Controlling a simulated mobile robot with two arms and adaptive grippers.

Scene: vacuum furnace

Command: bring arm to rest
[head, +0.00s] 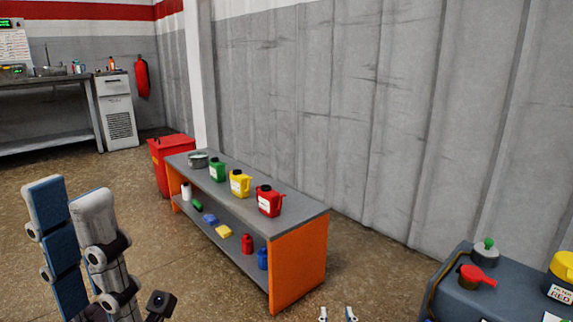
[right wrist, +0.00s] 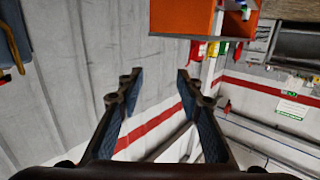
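My left gripper (head: 68,195) stands large in the lower left of the head view, fingers pointing up. The blue pad of one finger and the grey back of the other show with a gap between them, so it is open, and nothing is seen in it. My right gripper (head: 337,314) shows only as two separate fingertips at the bottom edge of the head view. In the right wrist view its fingers (right wrist: 157,80) are wide apart with nothing between them. Most of the right arm is out of view.
A low grey shelf bench (head: 316,214) with an orange end panel holds green, yellow and red jugs and small bottles. A dark blue cart (head: 455,306) stands at the lower right. A red bin (head: 160,165) is behind the bench. The floor left of the bench is clear.

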